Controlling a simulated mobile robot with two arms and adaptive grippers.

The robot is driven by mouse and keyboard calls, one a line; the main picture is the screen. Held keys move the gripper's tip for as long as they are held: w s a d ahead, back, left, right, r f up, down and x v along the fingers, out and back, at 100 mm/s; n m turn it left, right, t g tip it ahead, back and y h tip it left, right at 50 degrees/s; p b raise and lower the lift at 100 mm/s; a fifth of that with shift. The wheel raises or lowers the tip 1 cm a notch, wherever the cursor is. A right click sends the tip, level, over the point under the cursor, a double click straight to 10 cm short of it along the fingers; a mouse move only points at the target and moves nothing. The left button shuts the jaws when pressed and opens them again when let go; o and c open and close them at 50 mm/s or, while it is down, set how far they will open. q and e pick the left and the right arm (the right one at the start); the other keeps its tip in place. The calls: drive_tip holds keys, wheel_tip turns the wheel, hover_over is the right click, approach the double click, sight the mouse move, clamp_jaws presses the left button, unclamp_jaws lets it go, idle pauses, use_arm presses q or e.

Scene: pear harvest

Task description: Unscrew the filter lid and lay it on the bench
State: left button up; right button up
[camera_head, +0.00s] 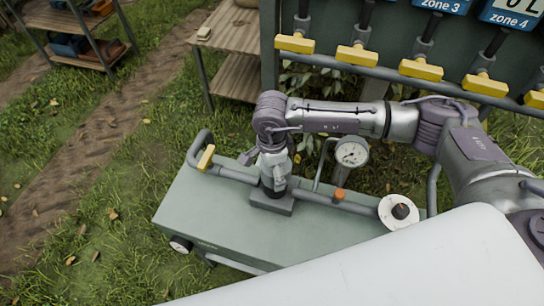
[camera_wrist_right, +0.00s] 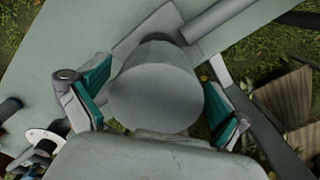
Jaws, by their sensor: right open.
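The filter (camera_head: 271,186) stands upright on a dark square base on top of the grey-green unit, in the pipe line. My right gripper (camera_head: 274,162) points down over it and hides most of it. In the right wrist view the round grey filter lid (camera_wrist_right: 155,85) fills the middle. The teal-padded fingers of my right gripper (camera_wrist_right: 158,108) are spread on both sides of the lid, with a gap visible at the left; contact at the right is unclear. A wooden bench (camera_head: 228,38) stands at the back left. My left gripper is not in view.
A pressure gauge (camera_head: 351,152) stands close to the right of the filter. A yellow valve handle (camera_head: 206,157) is at its left, an orange cap (camera_head: 339,195) and a white disc with a black knob (camera_head: 398,212) at its right. Several yellow handles line the panel behind.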

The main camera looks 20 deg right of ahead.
drive_tip(key=shift+f, duration=0.35)
drive_tip(key=c, duration=1.1)
drive_tip(key=shift+f+n+b, duration=0.15)
drive_tip(key=shift+n+b, duration=0.15)
drive_tip(key=shift+b, duration=0.2)
drive_tip(key=shift+n+b, duration=1.05)
drive_tip(key=shift+n, duration=0.15)
drive_tip(key=shift+r, duration=0.25)
drive_tip(key=shift+w+r+p, duration=0.1)
drive_tip(key=shift+r+p, duration=1.5)
drive_tip(key=shift+r, duration=1.85)
